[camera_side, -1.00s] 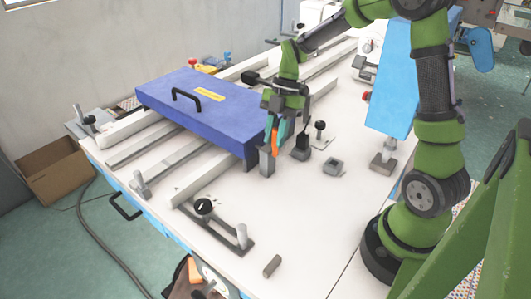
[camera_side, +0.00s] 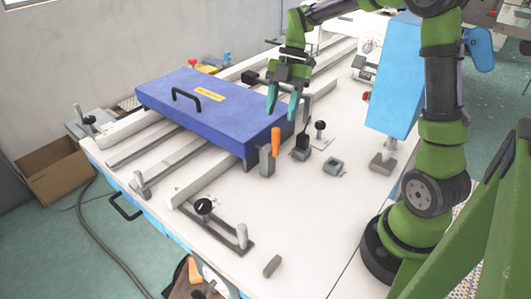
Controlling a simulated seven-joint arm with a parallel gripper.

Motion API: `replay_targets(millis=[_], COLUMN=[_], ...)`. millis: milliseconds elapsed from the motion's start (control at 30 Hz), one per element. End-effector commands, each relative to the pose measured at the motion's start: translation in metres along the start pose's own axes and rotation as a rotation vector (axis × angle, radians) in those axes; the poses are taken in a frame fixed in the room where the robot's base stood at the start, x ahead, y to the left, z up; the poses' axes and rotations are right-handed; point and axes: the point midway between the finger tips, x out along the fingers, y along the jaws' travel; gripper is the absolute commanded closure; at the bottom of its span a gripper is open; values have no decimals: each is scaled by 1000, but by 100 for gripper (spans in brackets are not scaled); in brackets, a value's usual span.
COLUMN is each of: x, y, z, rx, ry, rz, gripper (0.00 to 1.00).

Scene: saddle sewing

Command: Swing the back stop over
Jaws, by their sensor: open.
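My gripper (camera_side: 283,102) is open and empty. Its teal fingers point down above the right end of the blue box-like cover (camera_side: 200,105). An orange-handled tool (camera_side: 275,142) stands upright in a grey holder (camera_side: 266,162) below the fingers, clear of them. Several black-knobbed fittings are in view: one on the front plate (camera_side: 222,228), one on a small plate right of the cover (camera_side: 320,130), and one at the far left corner (camera_side: 84,116). I cannot tell for sure which is the back stop.
Pale rails (camera_side: 205,178) run under the cover. A black-topped block (camera_side: 302,147) and a hollow grey block (camera_side: 333,167) stand right of the holder. A blue panel (camera_side: 396,75) rises at the right. The white tabletop (camera_side: 310,215) is mostly bare at front right.

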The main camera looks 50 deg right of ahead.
Motion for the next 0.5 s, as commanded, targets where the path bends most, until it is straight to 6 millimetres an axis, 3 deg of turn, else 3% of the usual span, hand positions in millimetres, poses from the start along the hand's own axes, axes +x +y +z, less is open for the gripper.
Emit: replay_targets(millis=[200, 500], x=[-54, -94], y=[1, 0], z=[1, 1], rx=[2, 1], ry=[-2, -1], rz=[5, 1], gripper=[51, 51])
